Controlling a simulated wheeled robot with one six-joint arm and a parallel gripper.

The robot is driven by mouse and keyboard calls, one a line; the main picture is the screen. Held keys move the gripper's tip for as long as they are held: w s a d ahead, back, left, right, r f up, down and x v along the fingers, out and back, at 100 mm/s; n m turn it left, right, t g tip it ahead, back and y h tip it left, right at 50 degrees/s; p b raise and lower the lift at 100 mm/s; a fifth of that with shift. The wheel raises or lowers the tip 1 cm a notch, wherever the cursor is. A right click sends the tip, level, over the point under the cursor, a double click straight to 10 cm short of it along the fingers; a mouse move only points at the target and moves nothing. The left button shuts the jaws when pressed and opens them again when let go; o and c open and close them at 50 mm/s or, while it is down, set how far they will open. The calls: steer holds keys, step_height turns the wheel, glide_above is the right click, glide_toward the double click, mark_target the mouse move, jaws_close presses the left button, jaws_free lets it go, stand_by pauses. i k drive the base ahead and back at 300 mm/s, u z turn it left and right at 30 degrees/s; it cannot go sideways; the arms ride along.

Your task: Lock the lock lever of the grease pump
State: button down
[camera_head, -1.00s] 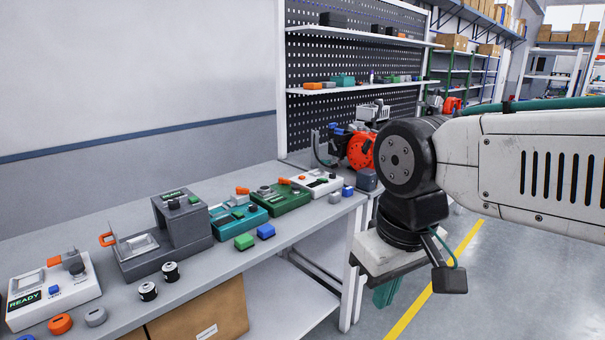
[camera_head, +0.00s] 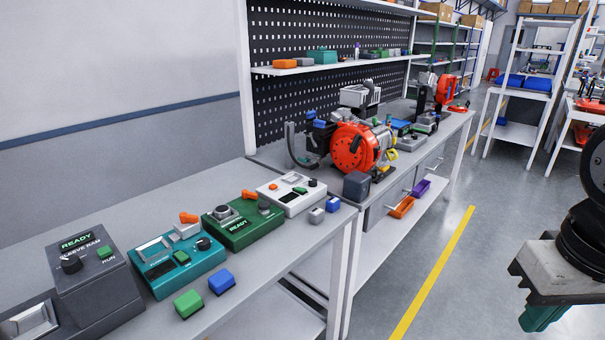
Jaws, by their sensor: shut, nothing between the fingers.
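No device in view bears a readable grease pump name, so I cannot tell which one it is. A teal device (camera_head: 178,265) on the bench has an orange lever (camera_head: 188,217) at its back, a grey plate and a black knob. A green device (camera_head: 243,228) beside it has an orange lever (camera_head: 250,194), a round grey part and a READY display. My gripper (camera_head: 543,318) is at the right edge, over the floor and well apart from the bench.
A grey machine (camera_head: 95,285) labelled SLEEVE RAM stands at the left. A white device (camera_head: 291,194) stands beyond the green one. Green (camera_head: 188,304) and blue (camera_head: 222,281) blocks lie near the bench's front edge. A red round machine (camera_head: 357,147) stands on the farther bench. The aisle floor is clear.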

mark_target(246, 194)
steer(key=z, duration=0.15)
steer(key=i, duration=0.75)
steer(key=u, duration=0.65)
steer(key=i, duration=0.6)
steer(key=u, duration=0.6)
